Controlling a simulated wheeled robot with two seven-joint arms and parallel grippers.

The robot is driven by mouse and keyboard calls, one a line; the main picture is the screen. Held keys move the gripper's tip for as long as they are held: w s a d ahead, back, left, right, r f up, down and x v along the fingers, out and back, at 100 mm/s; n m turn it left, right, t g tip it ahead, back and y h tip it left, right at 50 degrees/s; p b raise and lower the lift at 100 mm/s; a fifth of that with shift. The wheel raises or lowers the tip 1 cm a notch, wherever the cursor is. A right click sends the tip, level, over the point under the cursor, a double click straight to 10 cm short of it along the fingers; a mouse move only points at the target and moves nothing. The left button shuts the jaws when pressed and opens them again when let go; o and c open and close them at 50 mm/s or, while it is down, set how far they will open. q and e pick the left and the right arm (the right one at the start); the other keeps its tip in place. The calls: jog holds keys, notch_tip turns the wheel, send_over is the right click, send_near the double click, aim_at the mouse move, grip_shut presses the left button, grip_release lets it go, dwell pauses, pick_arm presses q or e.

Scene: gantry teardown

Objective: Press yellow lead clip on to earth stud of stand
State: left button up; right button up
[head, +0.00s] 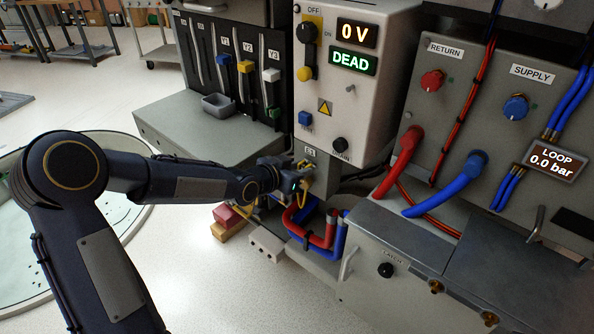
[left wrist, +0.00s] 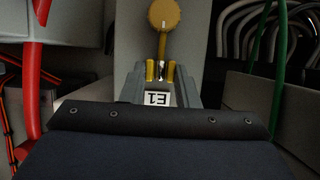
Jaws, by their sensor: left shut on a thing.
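My left gripper (head: 300,175) is shut at the front of the grey stand (head: 322,168), just under its E1 label (head: 310,152). In the left wrist view the gripper (left wrist: 161,75) has the brass-yellow lead clip (left wrist: 151,71) between its fingers. A yellow stem with a round end (left wrist: 166,14) shows past the fingertips; I cannot tell which part it is. The yellow lead (head: 302,196) hangs below the gripper in the head view. The earth stud is hidden or not distinct, so I cannot tell whether the clip touches it. My right gripper is not in view.
The control box (head: 343,85) above reads 0 V and DEAD. Red (head: 322,240) and blue hoses run below the stand. Colored leads Y1 to Y3 hang on the rack (head: 235,50) behind.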

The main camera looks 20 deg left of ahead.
pick_arm(q)
jog(key=shift+w+d, duration=0.1)
jog(key=shift+w, duration=0.05)
jog(key=shift+w, duration=0.2)
jog(key=o, duration=1.1)
jog(key=shift+o, duration=0.2)
jog(key=f+p+v, duration=0.1)
jog(key=p+v, duration=0.4)
jog(key=v, duration=0.6)
jog(key=shift+s+f, duration=0.2)
jog(key=shift+s, duration=0.3)
jog(key=shift+a, duration=0.2)
